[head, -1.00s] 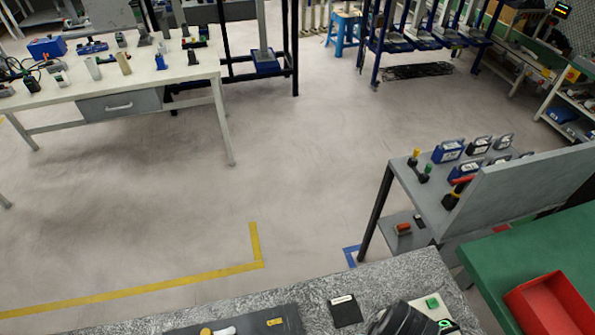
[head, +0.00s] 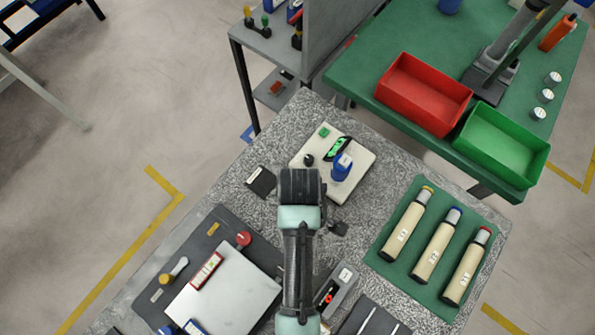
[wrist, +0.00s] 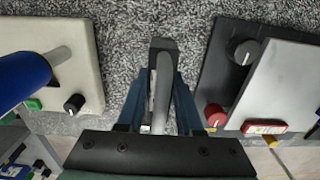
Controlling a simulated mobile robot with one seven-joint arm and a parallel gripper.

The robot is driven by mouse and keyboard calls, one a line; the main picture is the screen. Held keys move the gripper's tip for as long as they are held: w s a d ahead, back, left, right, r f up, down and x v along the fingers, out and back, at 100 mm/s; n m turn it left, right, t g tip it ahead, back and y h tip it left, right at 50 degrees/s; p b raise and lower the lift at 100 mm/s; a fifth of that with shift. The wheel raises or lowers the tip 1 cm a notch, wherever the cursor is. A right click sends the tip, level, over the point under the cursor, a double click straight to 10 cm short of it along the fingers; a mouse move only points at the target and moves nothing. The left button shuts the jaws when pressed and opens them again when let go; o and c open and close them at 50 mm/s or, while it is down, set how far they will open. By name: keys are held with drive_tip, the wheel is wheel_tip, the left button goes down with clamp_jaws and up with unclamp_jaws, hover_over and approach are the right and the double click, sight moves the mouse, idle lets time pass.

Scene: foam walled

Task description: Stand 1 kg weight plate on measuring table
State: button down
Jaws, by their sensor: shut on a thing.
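The speckled grey granite table, which I take to be the measuring table (head: 300,118), fills the lower middle of the head view and lies below my gripper in the wrist view (wrist: 112,28). My gripper (wrist: 161,95) points down over it, its blue fingers shut on a slim dark and grey slab (wrist: 162,60) seen edge-on. I take this slab to be the 1 kg weight plate; no marking is readable. It is upright between the fingers. I cannot tell if it touches the table. In the head view my arm hides the fingers and most of the slab.
A cream device (head: 362,168) with a blue cylinder (head: 341,166) is close on one side. A dark base (head: 150,300) with a silver plate (head: 235,292) is on the other. A green mat (head: 386,238) holds three cylinders. A small black square (head: 261,181) lies nearby.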

drive_tip(key=shift+w+f, duration=0.15)
drive_tip(key=shift+f, duration=2.05)
drive_tip(key=shift+f, duration=0.1)
drive_tip(key=c, duration=0.6)
unclamp_jaws()
drive_tip(key=shift+f, duration=0.1)
drive_tip(key=shift+o, duration=0.2)
